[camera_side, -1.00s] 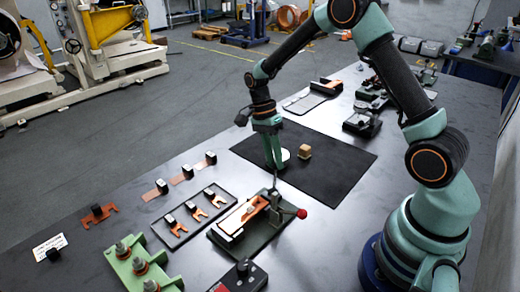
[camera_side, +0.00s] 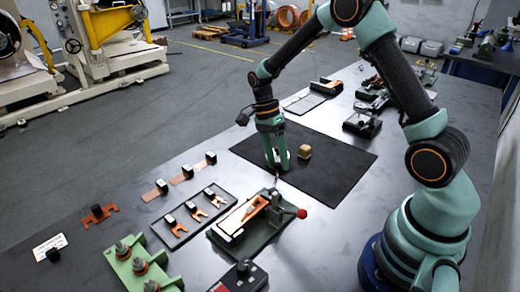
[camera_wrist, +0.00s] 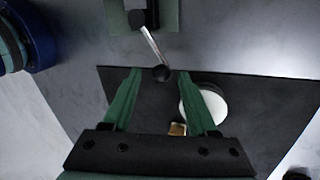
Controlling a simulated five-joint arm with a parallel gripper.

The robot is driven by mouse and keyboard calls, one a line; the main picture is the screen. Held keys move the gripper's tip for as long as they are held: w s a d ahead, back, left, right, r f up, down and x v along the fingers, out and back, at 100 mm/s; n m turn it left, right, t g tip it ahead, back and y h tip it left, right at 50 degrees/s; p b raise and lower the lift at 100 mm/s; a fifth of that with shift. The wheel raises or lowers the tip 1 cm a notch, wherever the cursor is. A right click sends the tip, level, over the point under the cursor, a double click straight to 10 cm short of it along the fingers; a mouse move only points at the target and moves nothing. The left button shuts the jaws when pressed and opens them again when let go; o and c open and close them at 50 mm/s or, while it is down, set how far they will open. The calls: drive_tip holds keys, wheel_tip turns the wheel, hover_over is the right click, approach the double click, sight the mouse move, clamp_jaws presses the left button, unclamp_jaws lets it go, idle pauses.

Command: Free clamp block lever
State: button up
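The clamp block (camera_side: 262,225) stands on the bench with a copper piece (camera_side: 254,208) on it. Its thin lever (camera_side: 275,183) rises at the back toward my gripper. In the wrist view the pale lever rod (camera_wrist: 151,43) ends in a dark round knob (camera_wrist: 162,73). My gripper (camera_side: 277,167) points down over the black mat, just behind the block. In the wrist view my gripper (camera_wrist: 164,73) is open, and the knob appears between its two green fingertips, with no contact visible. A red ball knob (camera_side: 302,213) sticks out at the block's right.
A wooden cube (camera_side: 305,152) and a white disc (camera_wrist: 205,106) are on the black mat (camera_side: 340,165) close to my gripper. A tray of copper lugs (camera_side: 182,226) and a green terminal block (camera_side: 140,265) stand to the left. A black-and-red box (camera_side: 243,272) is in front.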

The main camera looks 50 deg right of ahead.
drive_tip(key=v, duration=1.2)
drive_tip(key=shift+r, duration=0.1)
drive_tip(key=s+a+r+n+t, duration=0.3)
drive_tip(key=s+n, duration=0.4)
drive_tip(key=n, duration=0.3)
drive_tip(key=s+a+r+n+t, duration=0.3)
drive_tip(key=s+r+n+t, duration=0.2)
drive_tip(key=n, duration=0.5)
drive_tip(key=shift+s+a+t+h, duration=0.3)
drive_tip(key=shift+s+t, duration=0.5)
drive_tip(key=shift+s, duration=0.15)
